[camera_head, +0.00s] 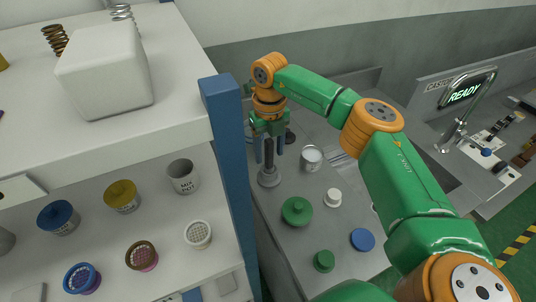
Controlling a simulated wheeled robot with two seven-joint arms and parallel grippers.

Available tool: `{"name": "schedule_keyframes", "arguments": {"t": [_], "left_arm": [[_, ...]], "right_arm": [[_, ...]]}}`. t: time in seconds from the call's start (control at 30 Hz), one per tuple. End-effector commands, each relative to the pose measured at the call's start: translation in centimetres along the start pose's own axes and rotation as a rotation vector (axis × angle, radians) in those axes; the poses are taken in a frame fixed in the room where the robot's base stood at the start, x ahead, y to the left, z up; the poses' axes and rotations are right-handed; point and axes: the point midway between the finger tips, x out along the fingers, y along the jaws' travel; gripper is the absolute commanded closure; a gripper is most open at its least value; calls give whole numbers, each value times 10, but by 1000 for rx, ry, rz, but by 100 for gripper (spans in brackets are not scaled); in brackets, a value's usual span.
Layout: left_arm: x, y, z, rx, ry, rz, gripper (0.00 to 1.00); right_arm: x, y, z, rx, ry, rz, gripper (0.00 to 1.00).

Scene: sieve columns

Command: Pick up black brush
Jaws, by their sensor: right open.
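A black upright handle on a round grey base (269,178) stands on the grey counter; it may be the black brush, but I cannot tell for sure. My right gripper (269,148) points down over it, with its open fingers on either side of the black handle. I cannot tell whether the fingers touch it. The gripper body hides the top of the handle. My left gripper is not in view.
A blue post (228,170) and the white shelf (180,80) with several pots stand close left of the gripper. Right of it are a metal can (311,158), a white cap (333,197), a green lid (296,211) and a blue lid (362,240).

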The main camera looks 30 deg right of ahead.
Motion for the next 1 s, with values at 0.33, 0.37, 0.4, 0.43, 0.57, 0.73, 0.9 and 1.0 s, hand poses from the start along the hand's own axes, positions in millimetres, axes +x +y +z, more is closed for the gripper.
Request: {"name": "schedule_keyframes", "arguments": {"t": [0.33,0.37,0.4,0.43,0.57,0.73,0.9,1.0], "left_arm": [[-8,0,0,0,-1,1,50],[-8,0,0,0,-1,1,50],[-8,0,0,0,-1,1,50],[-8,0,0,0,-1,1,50],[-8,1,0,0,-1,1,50],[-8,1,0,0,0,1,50],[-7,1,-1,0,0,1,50],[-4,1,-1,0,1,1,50]], "right_arm": [[24,0,0,0,-1,0,40],[23,0,0,0,-1,0,43],[23,0,0,0,-1,0,53],[23,0,0,0,-1,0,62],[23,0,0,0,-1,0,97],[23,0,0,0,-1,0,100],[22,0,0,0,-1,1,100],[16,0,1,1,-3,1,100]]}}
